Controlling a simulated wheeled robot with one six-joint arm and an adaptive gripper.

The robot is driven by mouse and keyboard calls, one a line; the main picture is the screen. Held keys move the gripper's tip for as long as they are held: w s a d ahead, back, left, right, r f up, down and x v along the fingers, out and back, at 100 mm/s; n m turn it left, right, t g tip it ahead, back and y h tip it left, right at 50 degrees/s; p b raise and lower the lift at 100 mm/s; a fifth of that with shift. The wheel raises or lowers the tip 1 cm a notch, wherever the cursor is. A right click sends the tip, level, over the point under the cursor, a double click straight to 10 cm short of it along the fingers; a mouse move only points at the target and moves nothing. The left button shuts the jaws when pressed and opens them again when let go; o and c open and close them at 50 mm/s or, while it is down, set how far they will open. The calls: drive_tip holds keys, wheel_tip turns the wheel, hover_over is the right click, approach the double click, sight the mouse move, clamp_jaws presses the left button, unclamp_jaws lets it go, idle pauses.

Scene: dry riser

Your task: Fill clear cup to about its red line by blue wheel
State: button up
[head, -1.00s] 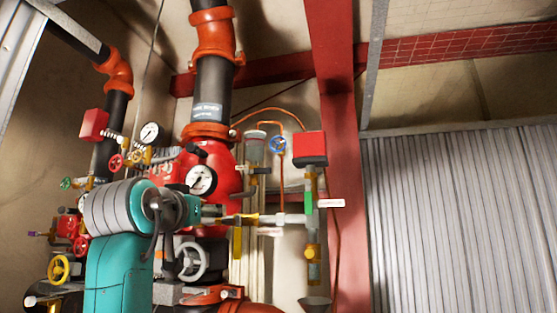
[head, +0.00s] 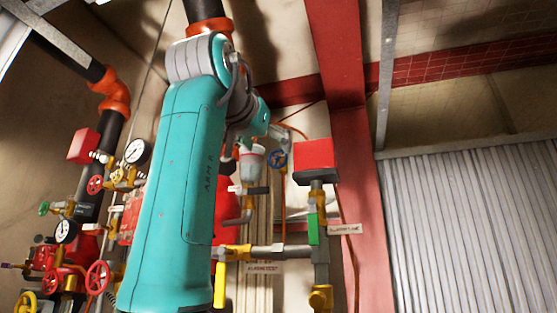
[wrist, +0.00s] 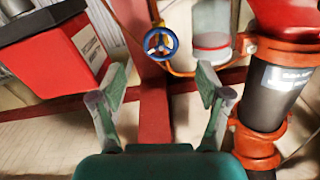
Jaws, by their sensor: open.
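The blue wheel (head: 276,158) is on a thin copper pipe; in the wrist view the wheel (wrist: 161,43) lies ahead of my fingers, roughly midway between them and apart from both. The clear cup (head: 251,163) stands just left of the wheel in the head view; in the wrist view the cup (wrist: 211,22) is right of the wheel. A reddish band shows near one end of the cup. I cannot tell any water level. My gripper (wrist: 163,88) is open and empty; in the head view it is partly hidden behind my arm.
A red box (head: 314,156) on a vertical pipe stands close right of the wheel. A black pipe with orange couplings (wrist: 273,98) is on the other side in the wrist view. A red column (head: 345,120) rises behind. Gauges and valves crowd the left.

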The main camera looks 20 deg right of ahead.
sight(276, 158)
drive_tip(key=x, duration=0.7)
drive_tip(key=shift+w+d, duration=0.15)
drive_tip(key=shift+w, duration=0.2)
